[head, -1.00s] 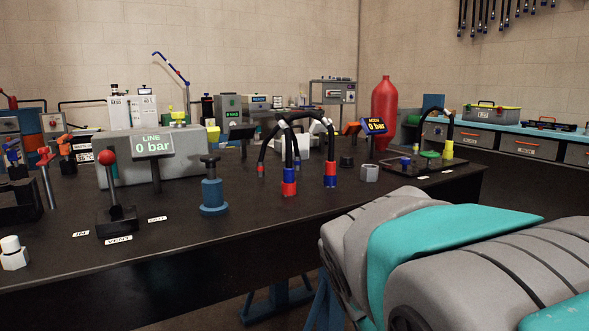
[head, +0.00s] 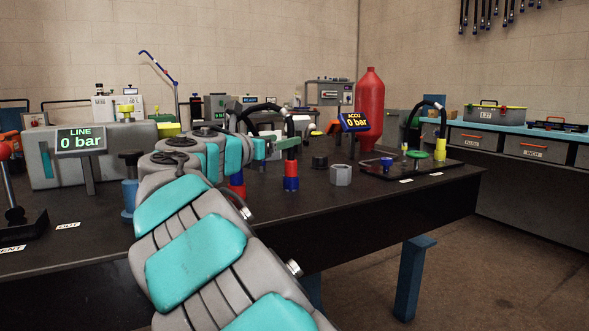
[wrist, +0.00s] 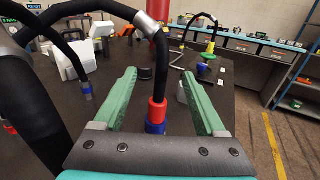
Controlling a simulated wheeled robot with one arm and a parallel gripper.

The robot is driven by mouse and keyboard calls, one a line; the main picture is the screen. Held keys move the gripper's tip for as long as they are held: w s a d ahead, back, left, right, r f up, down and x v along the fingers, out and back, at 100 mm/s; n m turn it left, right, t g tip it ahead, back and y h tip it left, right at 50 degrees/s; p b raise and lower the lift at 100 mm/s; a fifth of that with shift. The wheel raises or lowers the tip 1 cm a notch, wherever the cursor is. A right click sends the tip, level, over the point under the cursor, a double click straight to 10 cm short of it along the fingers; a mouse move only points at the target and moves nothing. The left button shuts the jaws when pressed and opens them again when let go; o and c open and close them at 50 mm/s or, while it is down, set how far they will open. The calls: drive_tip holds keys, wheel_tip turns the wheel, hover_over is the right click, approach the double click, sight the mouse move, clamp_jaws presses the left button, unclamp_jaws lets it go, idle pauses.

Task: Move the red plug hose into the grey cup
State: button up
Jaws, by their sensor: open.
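The red plug (wrist: 158,108) is on the end of a black hose with a metal elbow (wrist: 150,27). It sits upright in a blue cup (wrist: 155,128); the red plug also shows in the head view (head: 291,168). My gripper (wrist: 160,76) is open, with one green finger on each side of this hose end, not closed on it. In the head view my gripper (head: 285,145) is at the hose above the plug. The grey cup (head: 341,175) stands empty-looking to the right; in the wrist view it is partly hidden behind the right finger (wrist: 182,93).
A red cup (head: 237,180) stands to the left, partly behind my arm. A black ring (head: 320,161) lies behind the grey cup.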

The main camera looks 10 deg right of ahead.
sight(287, 167)
wheel_tip(287, 167, down, 7)
drive_tip(key=shift+s+r+b, duration=0.15)
drive_tip(key=shift+r+b, duration=0.05)
drive_tip(key=shift+b, duration=0.4)
drive_tip(key=shift+w+d+f, duration=0.15)
drive_tip(key=shift+w+d, duration=0.05)
drive_tip(key=shift+x, duration=3.55)
clamp_jaws()
